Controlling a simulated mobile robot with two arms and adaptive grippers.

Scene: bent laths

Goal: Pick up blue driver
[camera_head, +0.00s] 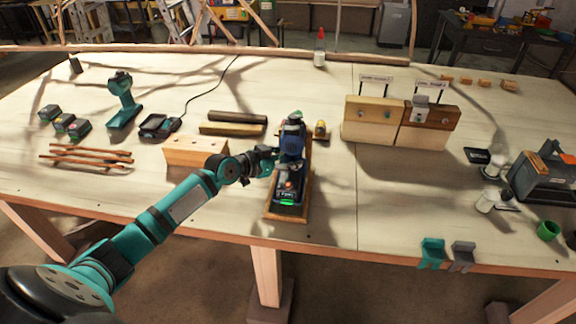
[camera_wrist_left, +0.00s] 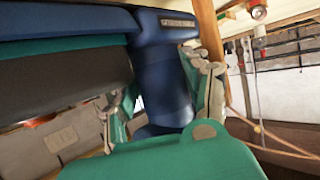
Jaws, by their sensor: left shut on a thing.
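The blue driver (camera_head: 291,143) stands upright near the front middle of the table, over a wooden stand (camera_head: 288,213) with a green light low in front. My left gripper (camera_head: 270,160) reaches it from the left and is shut on its handle. In the left wrist view the driver's dark blue handle (camera_wrist_left: 163,75) runs down between the two fingers of my left gripper (camera_wrist_left: 165,105). I cannot tell whether the driver's base is clear of the stand. My right gripper does not show.
A teal driver (camera_head: 122,98), batteries (camera_head: 65,123) and a charger (camera_head: 158,125) lie at the left. A wooden block (camera_head: 196,152) is just left of my gripper. Wooden boards (camera_head: 372,120) stand to the right. The table between the stand and the front right hooks (camera_head: 432,253) is clear.

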